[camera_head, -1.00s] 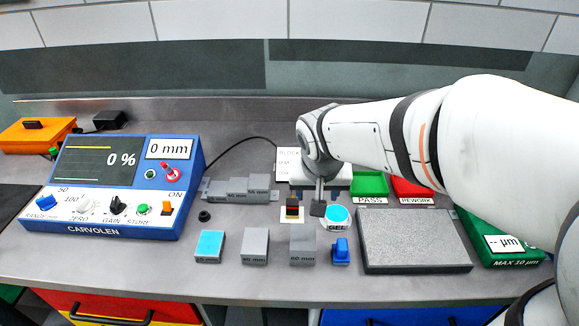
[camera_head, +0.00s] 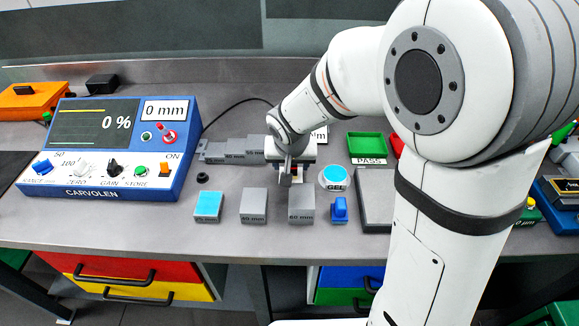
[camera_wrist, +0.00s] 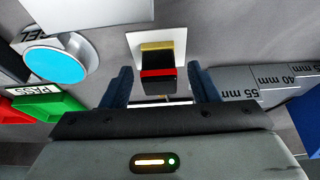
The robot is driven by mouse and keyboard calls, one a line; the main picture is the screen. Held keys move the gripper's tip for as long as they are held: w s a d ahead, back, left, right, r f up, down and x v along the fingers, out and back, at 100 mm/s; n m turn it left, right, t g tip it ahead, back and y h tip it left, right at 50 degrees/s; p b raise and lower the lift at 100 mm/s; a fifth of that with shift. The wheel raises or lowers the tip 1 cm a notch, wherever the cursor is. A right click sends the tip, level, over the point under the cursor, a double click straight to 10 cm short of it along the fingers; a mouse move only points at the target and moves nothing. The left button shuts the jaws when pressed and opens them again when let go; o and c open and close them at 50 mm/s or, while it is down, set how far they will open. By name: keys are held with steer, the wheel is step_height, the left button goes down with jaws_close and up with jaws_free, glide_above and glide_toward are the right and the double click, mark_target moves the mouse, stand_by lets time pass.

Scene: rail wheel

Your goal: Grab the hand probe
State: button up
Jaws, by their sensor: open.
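The hand probe is the small black block with a red band and a yellow end (camera_wrist: 157,66), on a white square plate (camera_wrist: 172,42) on the bench. In the head view my gripper hides most of it. My gripper (camera_wrist: 160,80) is open, its two dark blue fingers on either side of the probe in the wrist view, with a gap on each side. In the head view my gripper (camera_head: 291,178) points down at the probe's spot. Whether the fingertips reach down beside the probe cannot be told.
A blue tester (camera_head: 110,148) stands left. Grey step blocks (camera_head: 232,150) lie just left of my gripper. A round cyan gel pot (camera_head: 334,177) is to its right. Grey blocks (camera_head: 254,205) and a blue-topped piece (camera_head: 340,208) stand in front. A green PASS tray (camera_head: 367,145) is behind right.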

steer(key=shift+c, duration=0.3)
steer(key=c, duration=1)
